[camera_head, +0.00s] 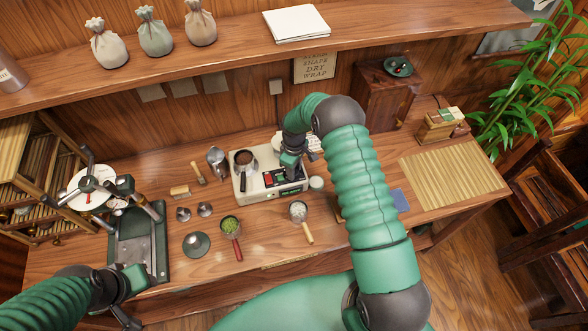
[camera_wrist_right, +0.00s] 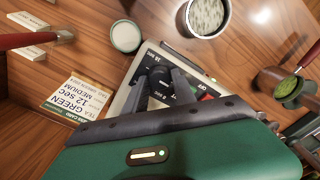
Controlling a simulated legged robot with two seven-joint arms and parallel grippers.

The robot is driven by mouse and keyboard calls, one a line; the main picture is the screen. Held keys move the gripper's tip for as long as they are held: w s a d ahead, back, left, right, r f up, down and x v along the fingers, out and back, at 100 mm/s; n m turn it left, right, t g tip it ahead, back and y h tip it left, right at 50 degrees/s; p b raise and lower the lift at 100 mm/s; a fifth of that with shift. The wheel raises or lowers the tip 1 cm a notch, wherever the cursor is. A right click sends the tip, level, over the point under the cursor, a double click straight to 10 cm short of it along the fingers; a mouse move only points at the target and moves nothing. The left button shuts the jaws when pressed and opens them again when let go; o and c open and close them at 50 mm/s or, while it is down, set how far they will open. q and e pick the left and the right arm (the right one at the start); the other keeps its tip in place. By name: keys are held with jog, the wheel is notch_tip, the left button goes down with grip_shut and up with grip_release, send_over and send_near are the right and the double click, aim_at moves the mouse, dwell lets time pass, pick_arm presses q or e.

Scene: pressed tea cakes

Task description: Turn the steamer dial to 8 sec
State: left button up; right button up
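The steamer (camera_head: 248,191) is a pale box with a dark front panel and a red switch (camera_head: 267,178), in the middle of the table. My right gripper (camera_head: 290,173) points down over the right part of its panel. In the right wrist view, the fingers of my right gripper (camera_wrist_right: 163,82) are apart, one on each side of the black dial (camera_wrist_right: 162,92). Whether they touch it I cannot tell. "30 sec" shows on the panel beside the dial; the dial's setting is not readable. My left gripper (camera_head: 127,290) is at the lower left, away from the steamer, its fingers unclear.
A card (camera_wrist_right: 78,100) reading green tea, 12 sec, medium lies beside the steamer. A pale round jar (camera_head: 316,183) stands close to its right. A green-filled strainer (camera_head: 230,226) and a pale-filled one (camera_head: 299,212) lie in front. A bamboo mat (camera_head: 450,180) lies right.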

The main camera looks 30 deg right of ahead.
grip_shut()
jog(key=shift+d, duration=0.1)
jog(key=shift+f+m+b, duration=0.2)
jog(key=shift+m+b, duration=1.6)
jog(key=shift+m, duration=0.1)
jog(key=m+b, duration=0.2)
jog(key=m, duration=0.2)
jog(key=shift+r+m+b, duration=0.15)
jog(key=shift+m+b, duration=0.75)
jog(key=shift+m, duration=1)
jog(key=shift+s, duration=0.1)
